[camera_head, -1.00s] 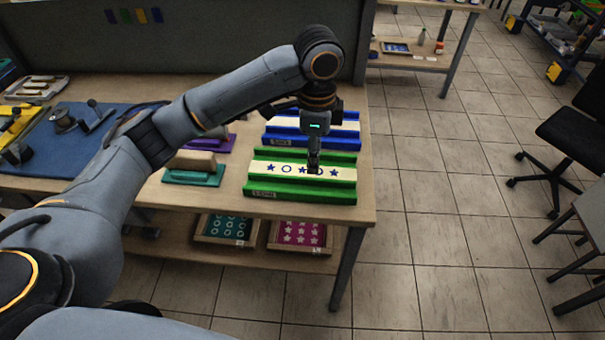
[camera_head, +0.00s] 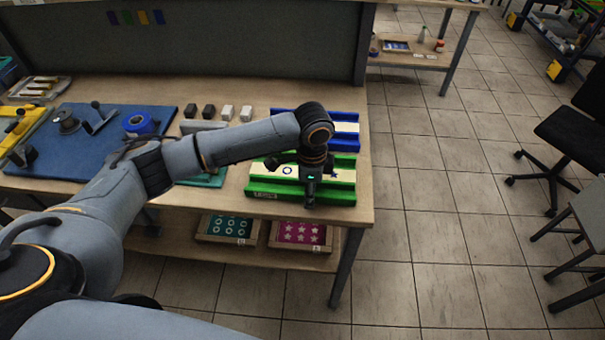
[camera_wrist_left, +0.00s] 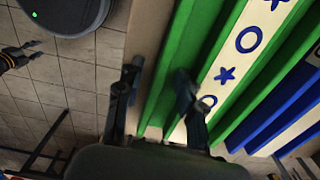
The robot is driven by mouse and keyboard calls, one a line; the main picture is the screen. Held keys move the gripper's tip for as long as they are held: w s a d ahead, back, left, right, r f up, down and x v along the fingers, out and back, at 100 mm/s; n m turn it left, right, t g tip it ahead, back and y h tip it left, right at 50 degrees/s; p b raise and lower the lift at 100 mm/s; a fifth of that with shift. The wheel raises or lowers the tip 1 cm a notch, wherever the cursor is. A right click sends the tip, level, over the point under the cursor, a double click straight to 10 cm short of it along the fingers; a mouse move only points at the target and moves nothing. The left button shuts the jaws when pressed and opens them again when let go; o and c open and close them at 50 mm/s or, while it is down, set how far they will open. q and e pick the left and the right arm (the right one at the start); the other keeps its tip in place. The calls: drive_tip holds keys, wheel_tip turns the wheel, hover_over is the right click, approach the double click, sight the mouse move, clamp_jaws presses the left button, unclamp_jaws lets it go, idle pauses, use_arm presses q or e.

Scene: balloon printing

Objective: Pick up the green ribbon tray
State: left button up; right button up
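The green ribbon tray (camera_head: 335,196) lies on the workbench near its front right corner. It holds a cream ribbon (camera_head: 344,176) with blue stars and circles, which also shows in the left wrist view (camera_wrist_left: 235,58). My left gripper (camera_head: 310,198) points down at the tray's front edge and hides part of it. In the left wrist view, the left gripper (camera_wrist_left: 155,108) is open, with one finger on each side of the tray's green front wall (camera_wrist_left: 160,92). I cannot tell if the fingers touch the wall.
A blue ribbon tray (camera_head: 346,139) lies just behind the green one. A teal-based tool (camera_head: 208,180) is left of it, partly behind my arm. A blue mat (camera_head: 90,148) covers the bench's left part. Stencil trays (camera_head: 298,234) sit on the shelf below.

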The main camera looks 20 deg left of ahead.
use_arm(q)
clamp_jaws()
drive_tip(key=shift+r, duration=0.15)
